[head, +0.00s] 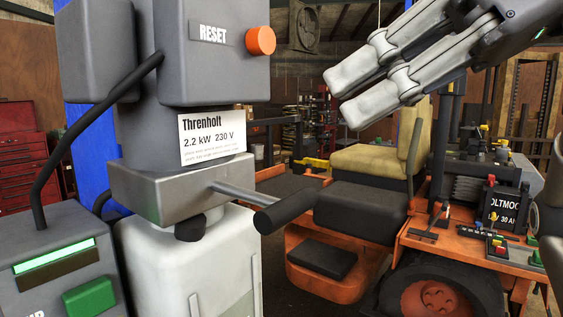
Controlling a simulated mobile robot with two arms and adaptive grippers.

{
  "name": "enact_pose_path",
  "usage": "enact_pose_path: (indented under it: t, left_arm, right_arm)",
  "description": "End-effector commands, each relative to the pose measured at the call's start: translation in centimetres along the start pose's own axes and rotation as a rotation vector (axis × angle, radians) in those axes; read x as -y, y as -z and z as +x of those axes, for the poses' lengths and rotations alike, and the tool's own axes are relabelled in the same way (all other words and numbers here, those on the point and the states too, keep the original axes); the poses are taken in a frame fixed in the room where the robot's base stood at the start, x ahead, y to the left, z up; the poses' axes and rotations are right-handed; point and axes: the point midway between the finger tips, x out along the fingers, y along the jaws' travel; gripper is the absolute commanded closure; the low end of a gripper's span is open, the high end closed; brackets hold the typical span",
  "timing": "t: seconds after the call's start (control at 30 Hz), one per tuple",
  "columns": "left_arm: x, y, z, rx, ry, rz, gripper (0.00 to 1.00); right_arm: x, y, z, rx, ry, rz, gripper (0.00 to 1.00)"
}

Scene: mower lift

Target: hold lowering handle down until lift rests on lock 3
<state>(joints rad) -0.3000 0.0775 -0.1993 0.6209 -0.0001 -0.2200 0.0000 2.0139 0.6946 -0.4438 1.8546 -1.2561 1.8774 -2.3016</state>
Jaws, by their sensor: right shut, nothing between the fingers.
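The lowering handle (287,209) is a grey rod with a black grip. It sticks out to the right from the grey block (180,185) of the power unit, below the white Threnholt label (212,137). My right gripper (343,95) comes in from the upper right, shut and empty. Its fingertips are above and to the right of the handle in the picture, not touching it. The orange mower (335,265) with a tan and black seat stands behind and to the right. The lift's locks are not visible, so its height against them cannot be told. My left gripper is not in view.
An orange RESET button (260,41) is on the grey box above the label. A grey box with a green button (89,296) and a lit green strip stands at lower left. A white tank (190,265) is under the block. Open space shows between handle and gripper.

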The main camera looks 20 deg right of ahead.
Motion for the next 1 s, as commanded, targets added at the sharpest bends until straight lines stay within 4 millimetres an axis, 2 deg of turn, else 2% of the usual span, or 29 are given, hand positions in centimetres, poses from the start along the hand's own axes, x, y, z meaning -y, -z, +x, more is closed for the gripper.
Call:
enact_pose_path:
  t: [0.03,0.1,0.2,0.6,0.77,1.0]
  left_arm:
    - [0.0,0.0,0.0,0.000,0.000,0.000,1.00]
    - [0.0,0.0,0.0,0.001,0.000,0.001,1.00]
    - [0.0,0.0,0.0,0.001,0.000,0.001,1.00]
    - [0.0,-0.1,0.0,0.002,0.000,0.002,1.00]
    - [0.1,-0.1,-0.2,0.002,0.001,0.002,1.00]
    - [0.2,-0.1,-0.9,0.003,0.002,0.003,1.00]
  right_arm:
    - [-0.4,0.0,-1.1,-0.009,-0.050,-0.030,1.00]
    - [-0.9,-0.1,-2.1,-0.012,-0.103,-0.061,1.00]
    - [-1.4,-0.2,-3.0,-0.012,-0.147,-0.084,1.00]
    - [-1.6,-0.3,-3.2,-0.011,-0.161,-0.092,1.00]
    - [-1.8,-0.2,-2.1,-0.007,-0.161,-0.091,1.00]
    - [-2.5,-0.1,2.5,-0.005,-0.159,-0.092,1.00]
